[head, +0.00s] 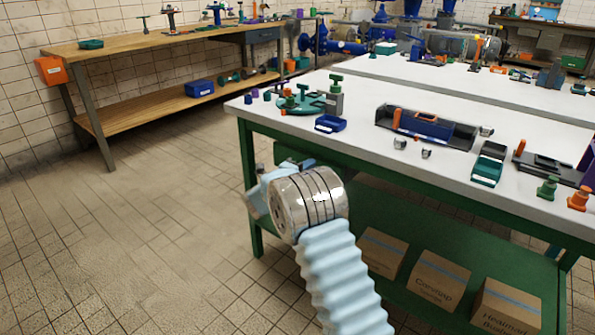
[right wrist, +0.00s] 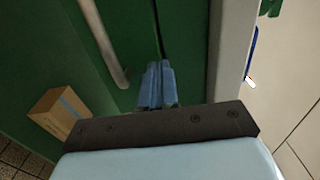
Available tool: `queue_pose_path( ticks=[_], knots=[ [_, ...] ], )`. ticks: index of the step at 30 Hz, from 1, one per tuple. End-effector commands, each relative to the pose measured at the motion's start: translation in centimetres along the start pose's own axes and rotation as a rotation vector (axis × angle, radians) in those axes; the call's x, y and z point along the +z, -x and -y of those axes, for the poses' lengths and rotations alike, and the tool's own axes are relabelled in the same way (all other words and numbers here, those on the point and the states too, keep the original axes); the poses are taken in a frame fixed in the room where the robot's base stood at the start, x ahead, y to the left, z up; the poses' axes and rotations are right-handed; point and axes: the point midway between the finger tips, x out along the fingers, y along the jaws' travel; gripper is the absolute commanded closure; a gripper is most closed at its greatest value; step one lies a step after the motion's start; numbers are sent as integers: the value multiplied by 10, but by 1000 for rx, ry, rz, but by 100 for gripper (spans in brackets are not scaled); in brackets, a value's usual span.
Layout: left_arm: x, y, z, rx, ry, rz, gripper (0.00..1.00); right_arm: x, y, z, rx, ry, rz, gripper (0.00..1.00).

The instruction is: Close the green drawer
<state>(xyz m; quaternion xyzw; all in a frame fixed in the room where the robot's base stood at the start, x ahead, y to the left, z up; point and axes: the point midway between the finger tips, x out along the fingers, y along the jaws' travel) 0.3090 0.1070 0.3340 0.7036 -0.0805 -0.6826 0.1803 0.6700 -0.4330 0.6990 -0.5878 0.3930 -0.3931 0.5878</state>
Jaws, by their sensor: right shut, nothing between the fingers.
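The green drawer (right wrist: 130,30) shows in the right wrist view as a green front with a long grey bar handle (right wrist: 105,40). In the head view only a bit of green under the tabletop (head: 287,152) shows there, mostly behind my right arm. I cannot tell how far the drawer stands open. My right gripper (right wrist: 157,68) is shut and empty, its blue fingertips close to the green front beside the handle. Whether they touch it is unclear. In the head view my right wrist (head: 308,200) hides most of the gripper (head: 262,190). My left gripper is not in view.
The white tabletop (head: 355,140) overhangs the green frame and holds a blue tray (head: 330,123), a dark toolbox and small parts. Cardboard boxes (head: 440,280) stand on the lower shelf. A wooden bench (head: 150,45) is at the back left. The tiled floor between is clear.

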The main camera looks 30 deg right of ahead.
Motion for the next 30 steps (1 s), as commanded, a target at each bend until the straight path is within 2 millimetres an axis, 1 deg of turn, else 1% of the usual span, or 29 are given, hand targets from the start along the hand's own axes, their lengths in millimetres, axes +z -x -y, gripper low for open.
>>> queue_pose_path(
  ticks=[3,6,15,17,22,25,30],
  knots=[
    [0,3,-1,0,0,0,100,0,-9,0,0,1,0,100],
    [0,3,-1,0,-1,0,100,0,-12,0,0,1,0,100],
    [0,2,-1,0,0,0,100,0,-13,-1,0,0,0,100],
    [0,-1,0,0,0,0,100,0,-15,-2,1,0,0,100],
    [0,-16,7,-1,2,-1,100,-1,-35,-5,-1,-3,-3,100],
    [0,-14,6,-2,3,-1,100,0,-39,0,0,-1,0,100],
    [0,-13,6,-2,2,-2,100,-1,-40,1,-3,0,0,100]
  ],
)
